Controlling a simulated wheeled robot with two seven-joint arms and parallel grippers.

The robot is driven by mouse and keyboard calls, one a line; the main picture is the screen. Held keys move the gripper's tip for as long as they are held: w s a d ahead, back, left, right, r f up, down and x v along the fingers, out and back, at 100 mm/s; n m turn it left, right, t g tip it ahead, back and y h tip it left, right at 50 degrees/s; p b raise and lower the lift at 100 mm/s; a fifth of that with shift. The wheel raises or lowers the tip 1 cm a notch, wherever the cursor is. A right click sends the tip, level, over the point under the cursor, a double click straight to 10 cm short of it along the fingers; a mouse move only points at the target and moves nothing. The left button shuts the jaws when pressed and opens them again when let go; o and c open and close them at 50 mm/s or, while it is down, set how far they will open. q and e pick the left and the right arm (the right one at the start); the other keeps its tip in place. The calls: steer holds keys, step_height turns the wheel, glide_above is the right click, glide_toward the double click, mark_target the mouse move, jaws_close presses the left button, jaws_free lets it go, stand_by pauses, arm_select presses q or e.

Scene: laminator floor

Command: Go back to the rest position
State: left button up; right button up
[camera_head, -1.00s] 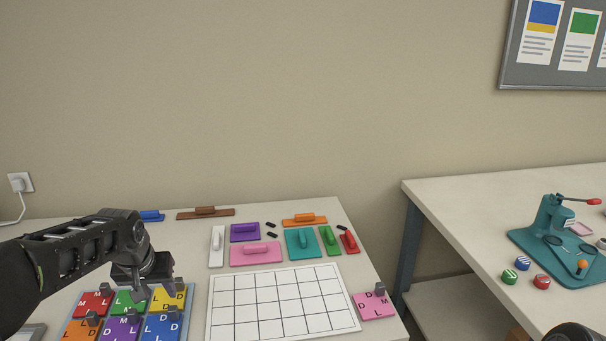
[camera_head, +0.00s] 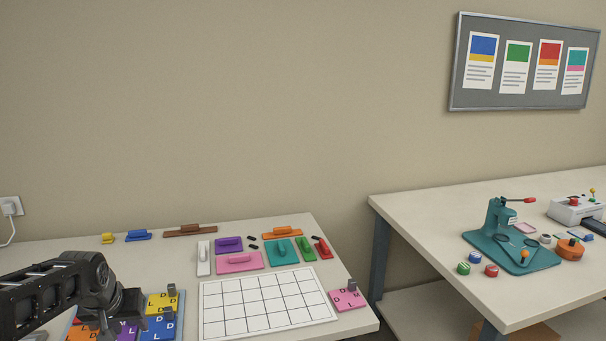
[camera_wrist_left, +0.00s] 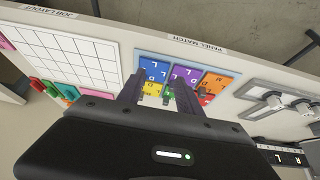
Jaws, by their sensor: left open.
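My left gripper (camera_head: 128,316) comes in from the lower left in the head view, in front of the lettered colour tiles. In the left wrist view its two fingers (camera_wrist_left: 155,97) are apart with nothing held between them. The tiles, such as a yellow one (camera_head: 160,303) and a blue one (camera_head: 157,328), lie on a tray at the left of the table and are partly hidden by my arm. My right gripper is not in view.
A white grid board (camera_head: 262,303) lies right of the tiles, with a pink tile (camera_head: 346,300) beside it. Coloured handled blocks, such as a teal one (camera_head: 282,252), lie behind it. A second table at right holds a teal press (camera_head: 510,245).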

arm_select(q)
steer(key=w+d+f+m+t+h, duration=0.15)
steer(key=w+d+f, duration=0.35)
steer(key=d+f, duration=0.5)
steer(key=s+d+f+h, duration=0.2)
steer(key=s+d+f, duration=0.4)
steer(key=d+f, duration=0.65)
steer(key=s+d+f+g, duration=0.2)
steer(key=s+d+f, duration=0.2)
steer(key=s, duration=0.4)
steer(key=s+d+f+g+h, duration=0.1)
steer(key=s+d+f+g, duration=0.1)
steer(key=s+d+f, duration=0.2)
steer(key=s+d+f+g+h, duration=0.1)
steer(key=s+d+f+g, duration=0.1)
steer(key=s+f, duration=0.5)
steer(key=s+d, duration=0.1)
steer(key=s, duration=0.5)
steer(key=shift+d, duration=0.4)
steer(key=shift+w+f, duration=0.1)
